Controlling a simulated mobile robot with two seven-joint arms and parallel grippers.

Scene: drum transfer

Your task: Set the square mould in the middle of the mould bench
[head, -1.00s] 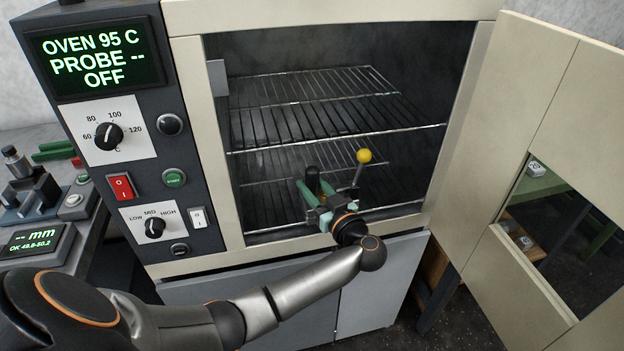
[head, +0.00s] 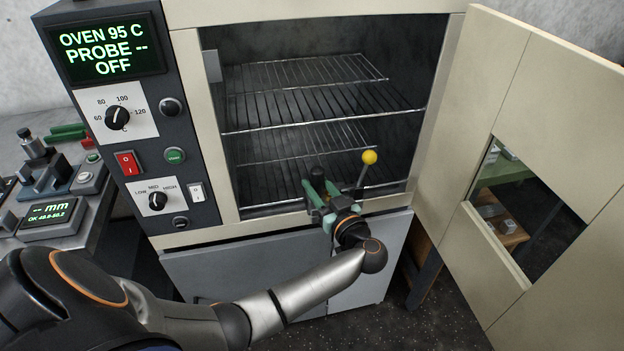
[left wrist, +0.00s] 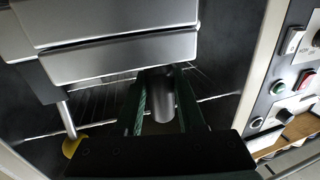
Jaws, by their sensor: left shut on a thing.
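My left gripper (head: 325,197), with green fingers, is in front of the open oven's lower opening. It is shut on a dark grey cylinder (head: 317,176), which stands up between the fingers. The cylinder also shows between the fingers in the left wrist view (left wrist: 159,95). Its lower part is hidden, and I cannot tell whether it is a mould. A rod with a yellow ball (head: 369,157) sticks up beside the gripper and moves with it. I cannot make out a square mould or the mould bench for certain. My right gripper is out of view.
The oven has empty wire racks (head: 310,115). Its beige door (head: 555,105) stands open at the right. Through the door's window show a green surface (head: 500,171) and a wooden surface with small pale blocks (head: 510,226). A gauge with a display (head: 52,213) sits at the left.

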